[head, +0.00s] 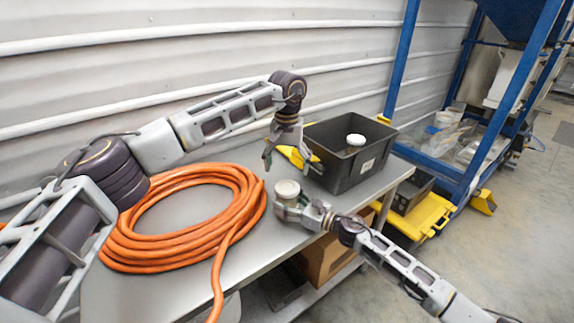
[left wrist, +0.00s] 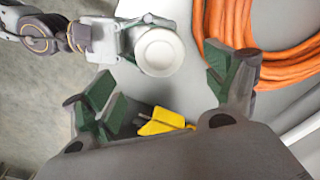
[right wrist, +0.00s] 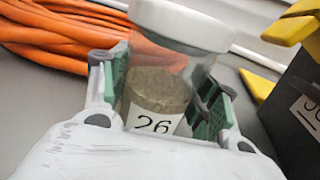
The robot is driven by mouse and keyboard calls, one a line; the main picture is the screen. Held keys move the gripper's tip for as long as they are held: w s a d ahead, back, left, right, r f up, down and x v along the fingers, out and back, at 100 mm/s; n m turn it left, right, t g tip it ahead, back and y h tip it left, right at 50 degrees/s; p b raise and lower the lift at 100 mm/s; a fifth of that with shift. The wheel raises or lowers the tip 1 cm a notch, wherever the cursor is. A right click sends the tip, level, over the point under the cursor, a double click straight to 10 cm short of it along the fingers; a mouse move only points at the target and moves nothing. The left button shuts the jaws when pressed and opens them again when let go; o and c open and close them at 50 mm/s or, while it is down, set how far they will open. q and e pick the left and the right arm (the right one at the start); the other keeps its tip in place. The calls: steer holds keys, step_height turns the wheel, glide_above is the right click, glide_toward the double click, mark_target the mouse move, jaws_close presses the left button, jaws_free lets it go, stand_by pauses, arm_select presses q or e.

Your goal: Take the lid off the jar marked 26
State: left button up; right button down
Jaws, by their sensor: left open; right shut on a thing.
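The jar marked 26 (right wrist: 158,100) stands upright between the fingers of my right gripper (right wrist: 160,85), which is shut on its body. Its label faces the right wrist camera. Its wide white lid (right wrist: 185,24) is on top; the lid also shows in the head view (head: 288,188) and from above in the left wrist view (left wrist: 160,52). My left gripper (head: 288,163) is open and empty, above and behind the jar, pointing down. In the left wrist view the lid lies slightly beyond the gap between the left fingertips (left wrist: 168,82), apart from them.
A coiled orange hose (head: 150,262) covers much of the grey table (head: 265,262) left of the jar. A dark bin (head: 335,176) with a white-topped thing (head: 356,140) inside stands at the right. A yellow tool (left wrist: 160,121) lies beside the bin.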

mark_target(287, 186)
arm_select(q)
steer(key=shift+f, duration=0.1)
steer(key=shift+f, duration=3.9)
steer(key=shift+c, duration=0.2)
steer(key=c, duration=1)
